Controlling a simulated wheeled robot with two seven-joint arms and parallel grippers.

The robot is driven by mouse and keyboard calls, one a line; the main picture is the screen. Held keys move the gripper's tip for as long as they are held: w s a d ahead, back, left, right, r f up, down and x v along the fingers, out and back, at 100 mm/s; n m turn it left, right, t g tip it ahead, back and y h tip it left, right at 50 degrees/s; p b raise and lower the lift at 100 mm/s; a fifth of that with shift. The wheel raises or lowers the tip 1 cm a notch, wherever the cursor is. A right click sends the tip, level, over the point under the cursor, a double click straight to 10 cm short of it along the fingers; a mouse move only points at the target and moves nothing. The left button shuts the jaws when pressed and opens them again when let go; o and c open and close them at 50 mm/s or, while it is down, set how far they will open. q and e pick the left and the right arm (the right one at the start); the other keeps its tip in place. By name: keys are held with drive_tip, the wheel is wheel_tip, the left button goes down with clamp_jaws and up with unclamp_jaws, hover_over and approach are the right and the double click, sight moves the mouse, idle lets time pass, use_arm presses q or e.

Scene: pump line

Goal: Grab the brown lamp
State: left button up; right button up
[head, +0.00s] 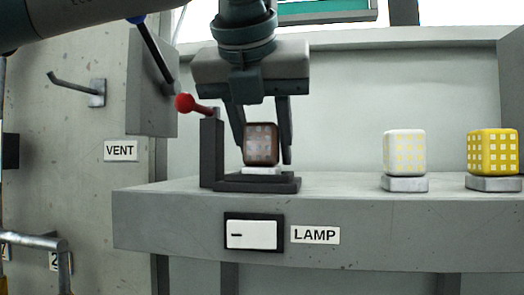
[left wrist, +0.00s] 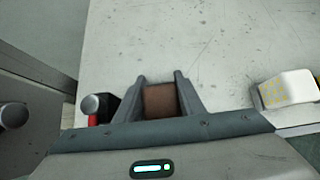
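The brown lamp (head: 261,144) is a rounded block with a pale grid. It stands upright on a white pad in a dark holder (head: 272,185) on the grey bench. My left gripper (head: 264,150) points down from above, with one finger on each side of the lamp. In the left wrist view, the lamp's brown top (left wrist: 161,101) fills the space between the fingers (left wrist: 160,90). I cannot tell whether the fingers press on it or stand slightly apart. My right gripper is not in view.
A white lamp (head: 404,152) and a yellow lamp (head: 492,152) stand on grey bases to the right. A red-knobbed lever (head: 186,103) rises beside the holder. A white switch (head: 251,235) and the LAMP label (head: 315,235) are on the bench front. Bench space between holder and white lamp is clear.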

use_arm(q)
drive_tip(key=shift+r, duration=0.15)
drive_tip(key=shift+r+b, duration=0.55)
drive_tip(key=shift+r, duration=0.35)
drive_tip(key=shift+s+d+r+b, duration=0.1)
drive_tip(key=shift+d+r+b, duration=0.1)
drive_tip(key=shift+r, duration=0.35)
drive_tip(key=shift+s+d+r+b, duration=0.1)
drive_tip(key=shift+r+b, duration=0.05)
drive_tip(key=shift+r, duration=0.35)
drive_tip(key=s+d+r, duration=0.5)
drive_tip(key=d+r, duration=0.1)
drive_tip(key=d, duration=0.3)
drive_tip(key=shift+s+d+r+b, duration=0.25)
drive_tip(key=shift+d+r+b, duration=0.05)
drive_tip(key=shift+r+b, duration=0.1)
drive_tip(key=shift+a, duration=0.1)
